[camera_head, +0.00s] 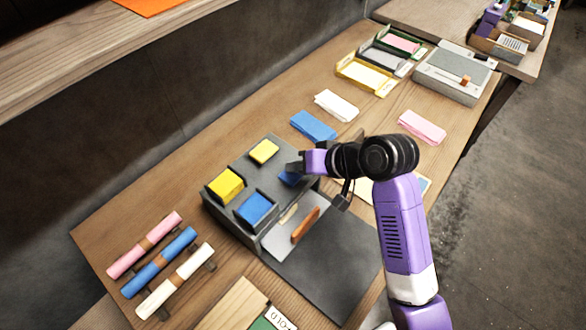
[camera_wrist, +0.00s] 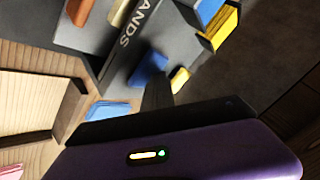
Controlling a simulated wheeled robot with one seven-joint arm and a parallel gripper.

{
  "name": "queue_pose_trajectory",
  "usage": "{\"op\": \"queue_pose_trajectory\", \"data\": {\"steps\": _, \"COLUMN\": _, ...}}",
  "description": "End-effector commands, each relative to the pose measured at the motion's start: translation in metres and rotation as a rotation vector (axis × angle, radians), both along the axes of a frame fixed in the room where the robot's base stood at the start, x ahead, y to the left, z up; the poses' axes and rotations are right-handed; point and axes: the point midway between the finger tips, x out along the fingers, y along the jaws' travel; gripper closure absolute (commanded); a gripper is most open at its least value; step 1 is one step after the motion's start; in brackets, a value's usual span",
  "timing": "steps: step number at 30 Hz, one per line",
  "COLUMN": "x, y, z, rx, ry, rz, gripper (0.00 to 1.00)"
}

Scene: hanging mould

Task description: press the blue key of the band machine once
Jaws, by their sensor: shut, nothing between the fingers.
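The band machine (camera_head: 240,163) is a dark grey box on the wooden table, and part of its lettering, "ANDS", shows in the wrist view (camera_wrist: 125,42). Its blue key (camera_head: 290,178) is partly hidden under my gripper; it also shows in the wrist view (camera_wrist: 150,70). A yellow key (camera_head: 264,151) sits beside it, and it also shows in the wrist view (camera_wrist: 180,80). My gripper (camera_head: 294,166) is shut and empty, with its fingertips close over the blue key. I cannot tell whether they touch it.
Larger yellow (camera_head: 226,186) and blue (camera_head: 256,209) blocks sit in the machine's other places. An orange-brown piece (camera_head: 305,225) stands on the light plate at its front. Pink, blue and white rolls (camera_head: 160,262) lie at left. Folded cloths (camera_head: 313,126) and trays (camera_head: 367,76) lie beyond.

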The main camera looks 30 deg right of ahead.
Motion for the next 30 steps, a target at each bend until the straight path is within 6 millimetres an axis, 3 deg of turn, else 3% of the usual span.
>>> {"op": "queue_pose_trajectory", "data": {"steps": 18, "x": 0.000, "y": 0.000, "z": -0.004, "rx": 0.000, "ry": 0.003, "rz": 0.000, "gripper": 1.00}}
{"op": "queue_pose_trajectory", "data": {"steps": 30, "x": 0.000, "y": 0.000, "z": 0.014, "rx": 0.000, "ry": 0.002, "rz": 0.000, "gripper": 1.00}}
